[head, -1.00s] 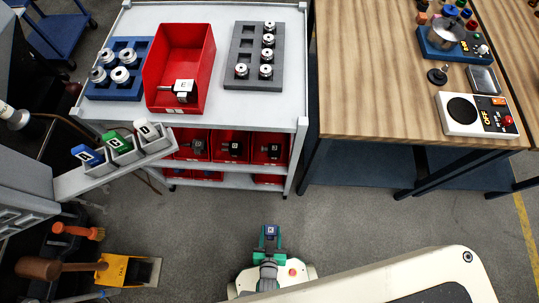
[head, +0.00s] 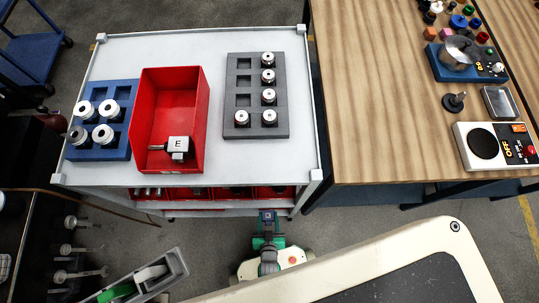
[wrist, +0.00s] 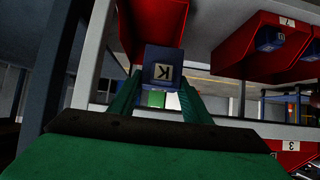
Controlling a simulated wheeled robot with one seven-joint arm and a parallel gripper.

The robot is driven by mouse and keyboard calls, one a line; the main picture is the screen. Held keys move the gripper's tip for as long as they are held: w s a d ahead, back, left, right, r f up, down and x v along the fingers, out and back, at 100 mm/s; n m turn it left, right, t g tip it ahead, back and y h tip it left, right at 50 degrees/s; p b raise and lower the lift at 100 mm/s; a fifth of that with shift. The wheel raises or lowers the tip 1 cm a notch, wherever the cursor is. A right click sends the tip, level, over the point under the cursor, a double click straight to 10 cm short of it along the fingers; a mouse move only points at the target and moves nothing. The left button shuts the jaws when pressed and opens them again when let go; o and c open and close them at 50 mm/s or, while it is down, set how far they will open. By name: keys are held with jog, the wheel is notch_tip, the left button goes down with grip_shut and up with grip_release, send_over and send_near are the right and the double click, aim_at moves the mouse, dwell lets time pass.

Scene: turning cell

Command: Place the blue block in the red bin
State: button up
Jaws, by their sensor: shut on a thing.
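The blue block (wrist: 152,53) carries a pale label with a letter like K. My gripper (wrist: 160,84) is shut on it, with one green finger on each side. In the head view my gripper (head: 268,217) is low, in front of the cart's near edge, and the block is small and dark at its tip. A large open red bin (head: 145,98) stands on the cart top, beyond my gripper and to its left. A grey piece marked E (head: 178,146) lies in its near end; the rest of its floor looks bare.
The grey cart (head: 215,45) also bears a blue tray (head: 122,150) and a grey tray (head: 243,60) with metal parts, either side of the bin. Smaller red bins (head: 275,192) fill the shelf below. A wooden table (head: 370,90) stands at right, a grey holder (head: 178,262) at lower left.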

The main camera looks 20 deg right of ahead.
jog(key=s+f+x, duration=0.2)
jog(key=f+x, duration=0.1)
jog(key=x, duration=1.3)
jog(key=shift+f, duration=0.6)
jog(key=o, duration=1)
jog(key=shift+r, duration=0.15)
